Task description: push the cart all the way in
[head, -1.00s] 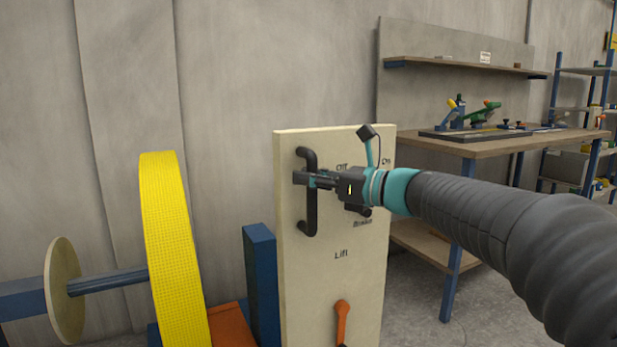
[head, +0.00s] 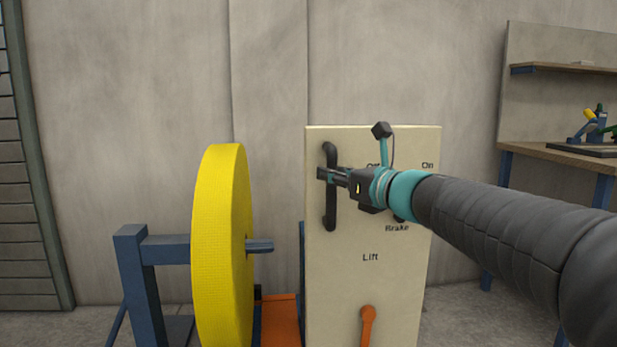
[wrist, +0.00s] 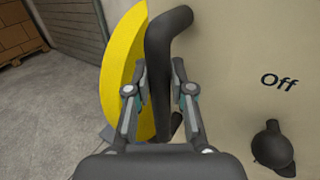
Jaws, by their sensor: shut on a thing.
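My gripper (head: 326,174) is shut on the black vertical handle (head: 331,211) of the cart's cream panel (head: 345,270). In the wrist view its two fingers lie on either side of the handle (wrist: 165,45). The cart's orange bed (head: 281,318) shows low, left of the panel. The blue stand (head: 133,270) that carries the shaft is just left of the roll. The cart's wheels are out of view.
The panel bears the words Off, On, Brake and Lift, and an orange lever (head: 367,325) low down. A black knob (wrist: 272,147) sits by Off. A workbench (head: 545,152) stands at the right. A concrete wall is behind, and a grey shutter (head: 25,180) is at the left.

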